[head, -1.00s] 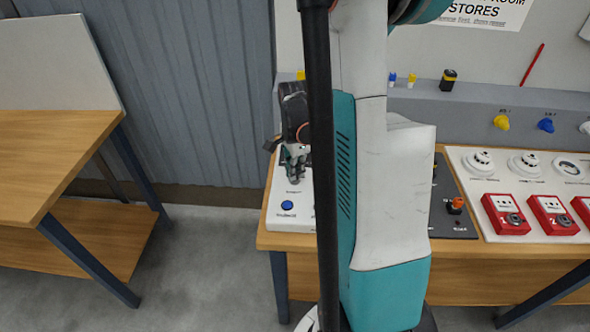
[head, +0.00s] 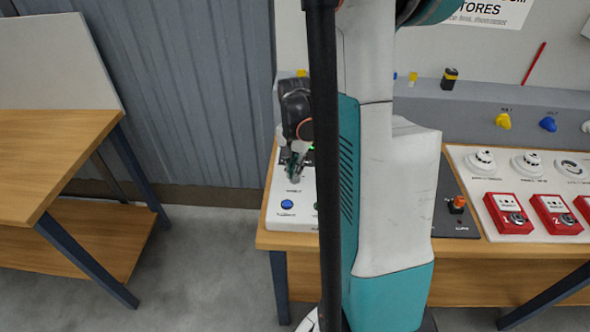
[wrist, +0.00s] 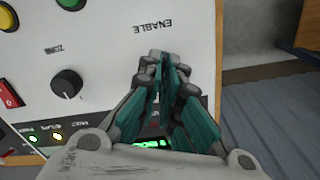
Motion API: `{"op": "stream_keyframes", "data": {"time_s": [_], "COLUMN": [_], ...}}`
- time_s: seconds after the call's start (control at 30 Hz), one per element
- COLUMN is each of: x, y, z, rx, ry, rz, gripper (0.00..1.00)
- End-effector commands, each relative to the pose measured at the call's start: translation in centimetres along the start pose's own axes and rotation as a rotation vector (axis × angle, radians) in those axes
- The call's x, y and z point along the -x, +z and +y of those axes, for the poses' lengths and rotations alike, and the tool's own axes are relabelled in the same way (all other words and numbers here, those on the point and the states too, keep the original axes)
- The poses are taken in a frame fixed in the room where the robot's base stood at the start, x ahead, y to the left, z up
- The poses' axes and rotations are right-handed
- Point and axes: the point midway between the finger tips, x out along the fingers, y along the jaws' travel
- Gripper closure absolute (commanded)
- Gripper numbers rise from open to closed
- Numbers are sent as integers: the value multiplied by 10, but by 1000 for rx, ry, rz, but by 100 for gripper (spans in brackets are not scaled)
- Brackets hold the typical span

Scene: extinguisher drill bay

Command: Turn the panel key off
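My gripper (wrist: 166,65) reaches down onto the white control panel (wrist: 105,50), with its teal fingers drawn close together beside the ENABLE label (wrist: 153,25). The panel key is hidden; the fingertips cover the spot by that label and appear closed around it. Which way the key points cannot be seen. In the head view my gripper (head: 292,172) is over the panel (head: 285,225) at the left end of the bench, just behind the label. A green display (wrist: 150,143) shows lit beneath the gripper in the wrist view.
Red call points (head: 508,213) are farther right. A wooden table (head: 60,150) stands left across a floor gap.

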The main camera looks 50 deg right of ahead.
Motion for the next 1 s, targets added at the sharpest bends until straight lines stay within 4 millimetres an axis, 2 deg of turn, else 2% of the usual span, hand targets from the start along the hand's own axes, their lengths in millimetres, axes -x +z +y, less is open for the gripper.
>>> {"op": "stream_keyframes", "data": {"time_s": [0.2,0.5,1.0], "x": [0,0,1], "y": [0,0,0], "z": [-1,-1,-1], "rx": [184,360,440], "ry": [-1,-1,-1], "rz": [1,1,1], "gripper": [100,100,100]}}
